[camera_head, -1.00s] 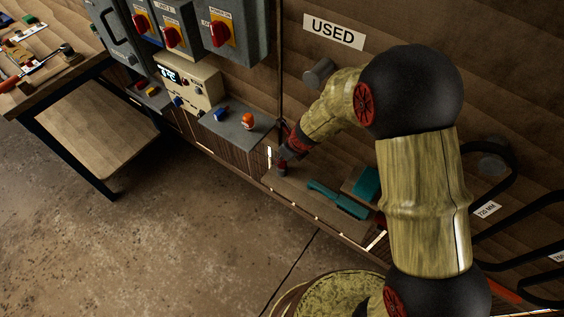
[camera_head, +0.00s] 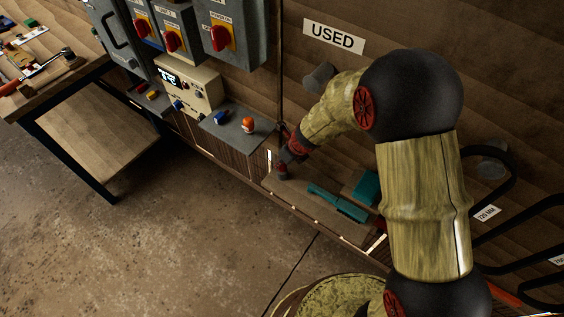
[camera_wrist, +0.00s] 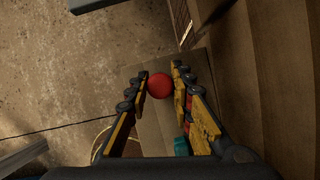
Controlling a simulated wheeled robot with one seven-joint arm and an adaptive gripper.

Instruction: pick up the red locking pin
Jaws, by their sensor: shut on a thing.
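The red locking pin (camera_wrist: 159,85) shows in the wrist view as a round red head between the fingertips of my gripper (camera_wrist: 160,78). The fingers are shut on it from both sides. The rest of the pin below the head is hidden. In the head view my gripper (camera_head: 284,166) is at the left end of a low wooden shelf (camera_head: 300,202). The pin is small and dark there, and I cannot tell whether it is touching the shelf.
A teal brush (camera_head: 338,203) and a teal block (camera_head: 366,187) lie on the shelf to the right. A grey box with blue and orange knobs (camera_head: 232,128) is just left of my gripper. A workbench (camera_head: 60,85) stands at far left. Floor in front is open.

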